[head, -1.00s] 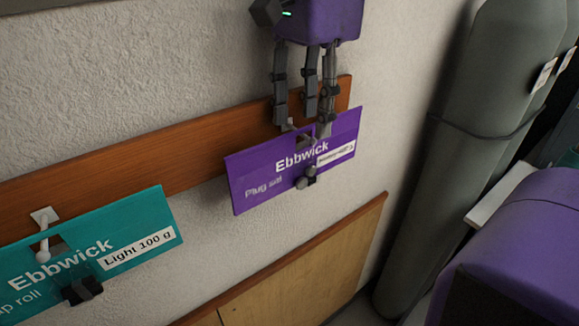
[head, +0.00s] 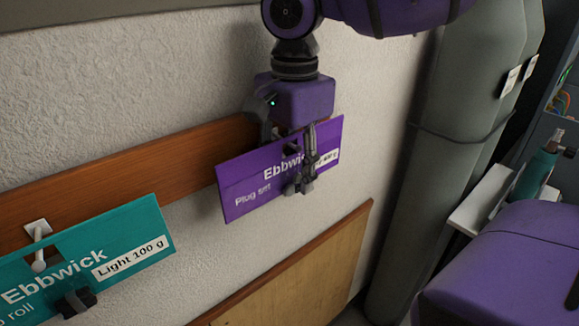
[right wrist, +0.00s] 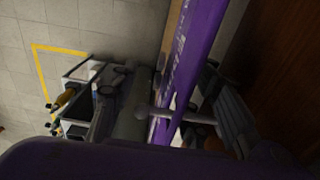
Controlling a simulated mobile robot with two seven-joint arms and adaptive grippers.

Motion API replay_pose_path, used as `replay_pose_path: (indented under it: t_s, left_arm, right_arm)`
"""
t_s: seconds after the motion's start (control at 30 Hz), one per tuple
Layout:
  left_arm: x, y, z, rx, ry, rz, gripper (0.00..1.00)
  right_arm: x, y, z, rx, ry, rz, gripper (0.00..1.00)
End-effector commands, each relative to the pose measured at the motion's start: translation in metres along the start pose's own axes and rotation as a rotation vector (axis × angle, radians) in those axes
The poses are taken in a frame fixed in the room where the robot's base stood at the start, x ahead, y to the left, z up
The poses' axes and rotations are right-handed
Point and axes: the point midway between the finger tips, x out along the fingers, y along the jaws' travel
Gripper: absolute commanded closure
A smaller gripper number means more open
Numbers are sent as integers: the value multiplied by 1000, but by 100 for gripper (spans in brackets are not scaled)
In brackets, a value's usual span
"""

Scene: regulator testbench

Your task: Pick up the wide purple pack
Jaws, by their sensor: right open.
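The wide purple pack (head: 243,183), printed "Ebbwick" and "Plug set", hangs in front of the wooden rail on the wall. It also shows nearly edge-on in the right wrist view (right wrist: 203,35). My right gripper (head: 287,160) comes down from above, with fingers in front of the pack and one going behind its top edge. The wrist view shows the pack between the fingers, with a gap visible on the left side; the jaws are open. The back fingertip is hidden by the pack in the head view. My left gripper is not in view.
A teal "Ebbwick" pack (head: 140,235) hangs on a peg (head: 38,250) at the lower left. The wooden rail (head: 130,165) runs along the wall. Grey cylinders (head: 450,150) stand to the right, near a white ledge (head: 480,200) with a green bottle (head: 538,170).

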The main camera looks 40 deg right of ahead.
Motion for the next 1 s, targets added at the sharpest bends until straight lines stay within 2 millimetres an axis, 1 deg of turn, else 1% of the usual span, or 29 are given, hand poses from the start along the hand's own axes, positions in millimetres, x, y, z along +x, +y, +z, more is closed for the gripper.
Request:
replay_pose_path:
  t_s: [0.07, 0.27, 0.37, 0.6, 1.0]
  left_arm:
    - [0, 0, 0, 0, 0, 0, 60]
    - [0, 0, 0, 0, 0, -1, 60]
    - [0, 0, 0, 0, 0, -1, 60]
    - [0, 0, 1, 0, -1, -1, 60]
    - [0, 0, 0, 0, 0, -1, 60]
  right_arm:
    - [4, 0, 0, 0, -1, 0, 57]
    - [4, 0, 0, 0, -1, -1, 57]
    - [4, 0, 0, 0, -1, -1, 69]
    - [4, 0, 0, 0, 0, -1, 100]
    - [2, 0, 0, 0, 0, -3, 100]
